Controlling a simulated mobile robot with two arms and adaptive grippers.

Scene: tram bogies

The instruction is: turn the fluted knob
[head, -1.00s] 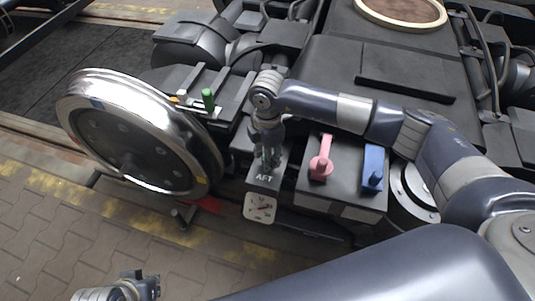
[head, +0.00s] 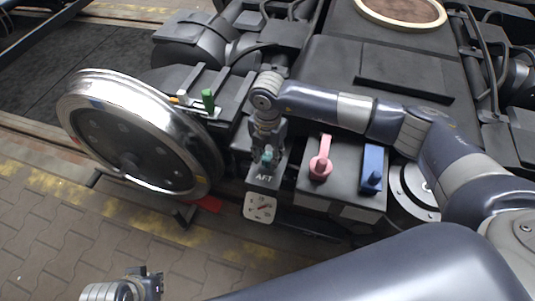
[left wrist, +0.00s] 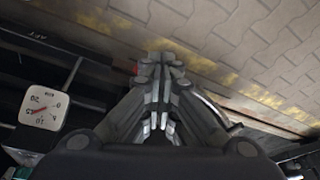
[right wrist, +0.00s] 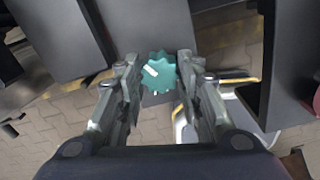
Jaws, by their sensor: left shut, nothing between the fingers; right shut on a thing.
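The fluted knob (head: 267,158) is teal with a toothed rim. It sits on a dark block marked AFT, above a white dial (head: 259,208) with a red needle. My right gripper (head: 266,152) comes down on the knob from above and is shut on it. In the right wrist view the knob (right wrist: 158,73) lies between the two fingertips, with a white mark on its top. My left gripper (head: 148,281) is shut and empty, low at the left, away from the knob. The left wrist view shows its closed fingers (left wrist: 161,75) and the dial (left wrist: 43,108).
A pink lever (head: 320,165) and a blue lever (head: 372,168) stand on a box just right of the knob. A green handle (head: 208,99) is on the bogie at left, near a large steel wheel (head: 140,135). Paved floor (head: 60,240) lies open in front.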

